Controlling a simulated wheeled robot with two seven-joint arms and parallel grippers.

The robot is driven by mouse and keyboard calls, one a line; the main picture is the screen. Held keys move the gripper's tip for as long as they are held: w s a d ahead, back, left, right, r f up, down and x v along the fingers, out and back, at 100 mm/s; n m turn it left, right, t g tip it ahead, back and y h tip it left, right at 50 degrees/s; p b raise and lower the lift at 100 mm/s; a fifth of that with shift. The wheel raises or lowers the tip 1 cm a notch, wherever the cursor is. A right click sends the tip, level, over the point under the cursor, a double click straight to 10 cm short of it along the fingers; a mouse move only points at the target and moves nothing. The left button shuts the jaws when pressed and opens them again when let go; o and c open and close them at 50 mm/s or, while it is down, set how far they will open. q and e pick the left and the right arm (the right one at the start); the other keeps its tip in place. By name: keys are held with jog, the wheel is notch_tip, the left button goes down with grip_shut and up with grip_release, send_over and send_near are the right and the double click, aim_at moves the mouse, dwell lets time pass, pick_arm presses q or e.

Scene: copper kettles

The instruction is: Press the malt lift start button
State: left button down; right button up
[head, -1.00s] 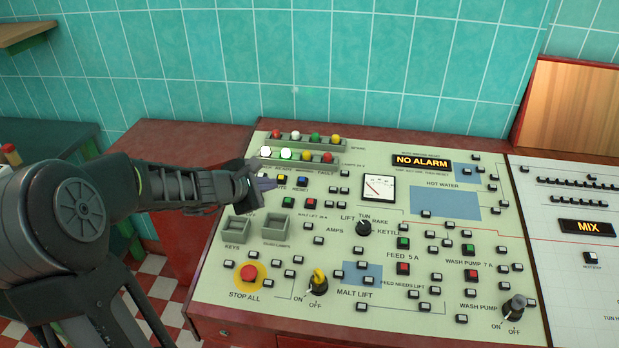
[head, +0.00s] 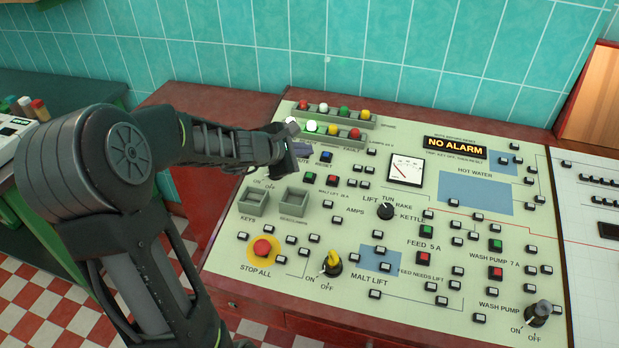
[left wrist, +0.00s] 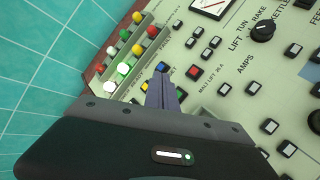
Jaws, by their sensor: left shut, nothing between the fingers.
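My left gripper (head: 303,150) is shut and empty, above the panel's upper left, just behind the green button and left of the blue button (head: 325,157). In the left wrist view the shut fingers (left wrist: 163,88) point between the blue button (left wrist: 163,68) and the green button (left wrist: 181,91); the red button (left wrist: 194,71) is beyond. Contact with the panel cannot be told.
Lamp rows (head: 335,130) rise behind the gripper. Two grey trays (head: 254,201) stand in front of it. The red STOP ALL button (head: 262,248) and a yellow-handled switch (head: 332,263) are nearer the front. The NO ALARM display (head: 455,146) is lit.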

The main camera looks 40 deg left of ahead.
pick_arm(q)
jog(key=f+b, duration=0.1)
jog(key=f, duration=0.1)
jog(key=f+b, duration=0.2)
jog(key=w+f+b, duration=0.1)
jog(key=f, duration=0.1)
jog(key=shift+a, duration=0.2)
jog(key=shift+w+a+f+b, duration=0.1)
jog(key=shift+w+f+b, duration=0.05)
jog(key=shift+f+b, duration=0.4)
jog(key=shift+r, duration=0.1)
dwell(1.2)
jog(key=shift+w+f+b, duration=0.1)
jog(key=shift+f+b, duration=0.3)
jog(key=shift+b, duration=0.2)
jog(key=shift+f+b, duration=0.35)
jog(key=shift+b, duration=0.1)
dwell(0.4)
dwell(0.3)
jog(key=shift+r+p, duration=0.6)
jog(key=shift+r, duration=0.15)
jog(key=shift+r, duration=0.1)
